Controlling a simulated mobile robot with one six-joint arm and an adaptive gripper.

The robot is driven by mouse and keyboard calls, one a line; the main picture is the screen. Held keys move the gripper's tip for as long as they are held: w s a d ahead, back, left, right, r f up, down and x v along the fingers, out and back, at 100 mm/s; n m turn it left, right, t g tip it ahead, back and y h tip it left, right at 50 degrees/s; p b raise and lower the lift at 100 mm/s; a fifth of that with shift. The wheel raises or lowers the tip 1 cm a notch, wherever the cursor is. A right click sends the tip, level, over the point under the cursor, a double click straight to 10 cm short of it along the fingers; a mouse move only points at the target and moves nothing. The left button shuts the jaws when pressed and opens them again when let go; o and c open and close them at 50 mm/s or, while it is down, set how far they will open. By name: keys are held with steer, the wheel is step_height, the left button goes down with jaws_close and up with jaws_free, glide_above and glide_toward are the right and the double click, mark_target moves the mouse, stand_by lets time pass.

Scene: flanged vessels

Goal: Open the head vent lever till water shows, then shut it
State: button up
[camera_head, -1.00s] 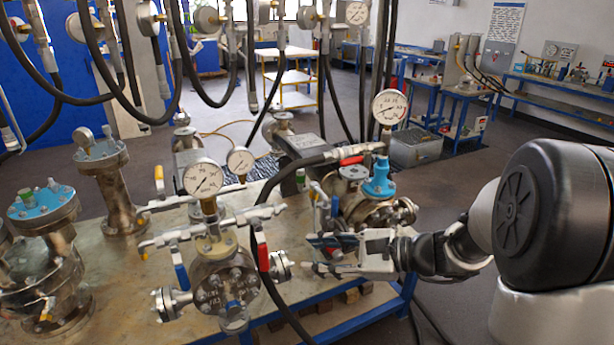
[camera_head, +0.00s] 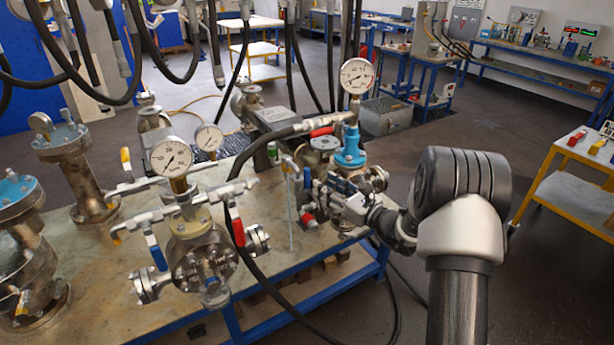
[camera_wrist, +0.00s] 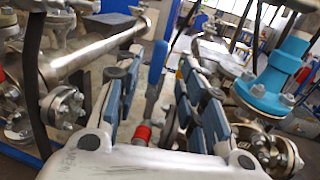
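The right-hand vessel has a blue neck (camera_head: 350,158) and a white dial gauge (camera_head: 357,75). The blue neck also shows at right in the wrist view (camera_wrist: 272,80). My gripper (camera_head: 318,190) is at this vessel's left front side. In the wrist view my gripper (camera_wrist: 160,85) is open, with blue-grey pads on both sides. A blue lever (camera_wrist: 157,65) shows between the fingers, with a red part (camera_wrist: 143,132) below it. Gaps show beside the lever, so the fingers do not look closed on it. Which lever is the head vent is not marked. No water is visible.
A nearer vessel (camera_head: 200,262) with a gauge and red and blue levers stands left of my gripper. A black hose (camera_head: 262,270) hangs in front of the bench. Another hose with a red lever (camera_head: 322,131) runs to the right vessel. A yellow cart (camera_head: 570,190) stands at right.

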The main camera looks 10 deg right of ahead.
mark_target(309, 175)
steer(key=b+x, duration=0.1)
steer(key=x, duration=0.7)
steer(key=shift+w+a, duration=0.25)
steer(key=shift+w, duration=0.05)
steer(key=shift+c, duration=0.4)
jaws_close()
